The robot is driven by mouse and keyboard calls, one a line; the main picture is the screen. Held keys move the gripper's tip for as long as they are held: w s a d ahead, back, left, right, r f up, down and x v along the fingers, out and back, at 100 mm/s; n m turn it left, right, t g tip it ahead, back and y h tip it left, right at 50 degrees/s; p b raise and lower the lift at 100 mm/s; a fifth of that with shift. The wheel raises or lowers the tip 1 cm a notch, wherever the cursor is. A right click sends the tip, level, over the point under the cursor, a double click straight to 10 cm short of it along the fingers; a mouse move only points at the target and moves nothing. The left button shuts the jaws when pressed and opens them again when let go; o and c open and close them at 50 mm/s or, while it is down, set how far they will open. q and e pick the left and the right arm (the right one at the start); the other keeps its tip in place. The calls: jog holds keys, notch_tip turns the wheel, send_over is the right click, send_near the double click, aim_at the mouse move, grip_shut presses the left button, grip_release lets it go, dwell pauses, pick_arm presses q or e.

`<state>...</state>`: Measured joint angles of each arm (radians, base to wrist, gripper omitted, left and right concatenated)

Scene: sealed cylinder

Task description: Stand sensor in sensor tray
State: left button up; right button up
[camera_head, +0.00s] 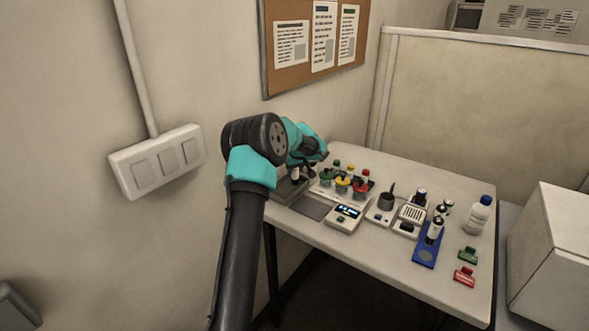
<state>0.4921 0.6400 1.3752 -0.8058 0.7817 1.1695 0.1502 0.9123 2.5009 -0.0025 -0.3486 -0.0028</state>
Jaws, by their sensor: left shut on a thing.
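My left gripper (304,171) is at the back left of the table, low over a dark grey block (290,190). It is shut on a small white and black cylinder (295,174), seemingly a sensor, though the arm partly hides the grip. I cannot tell whether the cylinder touches the block. A blue tray (424,258), possibly the sensor tray, lies at the right front. A white cylinder with a black top (435,229) stands upright at its back end. My right gripper is not in view.
Bottles with red, yellow and green parts (342,184) stand beside the gripper. A display device (346,217) is in front. Mid-table are a dark cup (386,202) and a keypad device (411,213). A white bottle (479,214), green clip (468,255) and red clip (465,276) are at right.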

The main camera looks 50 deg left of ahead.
pick_arm(q)
jog(key=shift+f, duration=0.1)
jog(key=o, duration=1.1)
jog(key=shift+c, duration=0.2)
jog(key=v, duration=1.2)
